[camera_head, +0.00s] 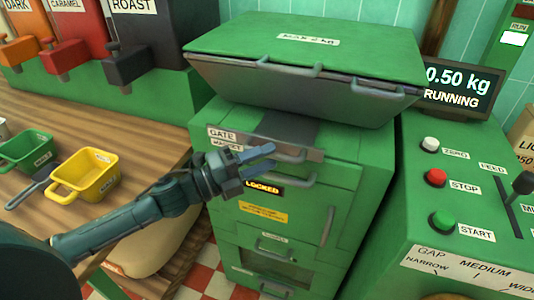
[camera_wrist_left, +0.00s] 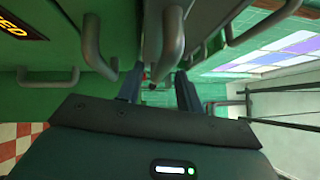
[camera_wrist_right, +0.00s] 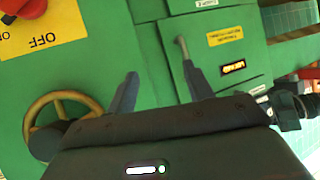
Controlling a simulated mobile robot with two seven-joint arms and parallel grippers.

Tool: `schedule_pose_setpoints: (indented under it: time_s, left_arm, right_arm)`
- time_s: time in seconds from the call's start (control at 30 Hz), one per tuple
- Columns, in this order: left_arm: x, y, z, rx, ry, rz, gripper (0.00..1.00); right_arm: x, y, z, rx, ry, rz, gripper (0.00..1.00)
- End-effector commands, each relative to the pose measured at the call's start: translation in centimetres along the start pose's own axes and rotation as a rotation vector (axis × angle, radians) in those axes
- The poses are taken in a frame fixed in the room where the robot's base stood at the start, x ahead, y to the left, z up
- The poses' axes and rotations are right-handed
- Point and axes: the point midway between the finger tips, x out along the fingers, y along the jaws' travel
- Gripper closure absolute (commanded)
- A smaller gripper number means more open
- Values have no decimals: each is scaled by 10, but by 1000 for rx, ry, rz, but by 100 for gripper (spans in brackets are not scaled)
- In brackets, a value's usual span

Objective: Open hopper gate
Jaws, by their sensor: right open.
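The green hopper (camera_head: 300,70) has a grey sloped body. Below it is a grey plate marked GATE with a metal gate handle (camera_head: 291,157). A lit LOCKED sign (camera_head: 263,187) sits just under it. My left gripper (camera_head: 268,159) is at the gate handle, its fingers parted. In the left wrist view a metal handle (camera_wrist_left: 168,45) reaches between or just in front of the fingers; contact cannot be told. My right gripper (camera_wrist_right: 160,88) is open and empty, facing green panels; it does not show in the head view.
A scale display (camera_head: 458,88) reads 0.50 kg RUNNING. The right console has a red stop button (camera_head: 436,177) and a green start button (camera_head: 444,220). A yellow bin (camera_head: 88,175) stands on the wooden counter. A brass wheel (camera_wrist_right: 55,112) is near my right gripper.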

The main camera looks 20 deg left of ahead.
Motion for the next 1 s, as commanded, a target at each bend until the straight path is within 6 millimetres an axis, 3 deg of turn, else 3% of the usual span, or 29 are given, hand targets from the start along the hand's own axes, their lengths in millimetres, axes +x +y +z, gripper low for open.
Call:
schedule_pose_setpoints:
  time_s: [0.43,0.87,1.0]
  left_arm:
    - [11,0,0,0,0,1,64]
    - [10,0,0,0,0,1,98]
    - [10,0,0,0,0,2,100]
  right_arm:
    - [0,0,1,-13,-7,-3,48]
    - [-1,0,-2,-13,0,-3,48]
    - [-1,0,-2,-13,0,-3,48]
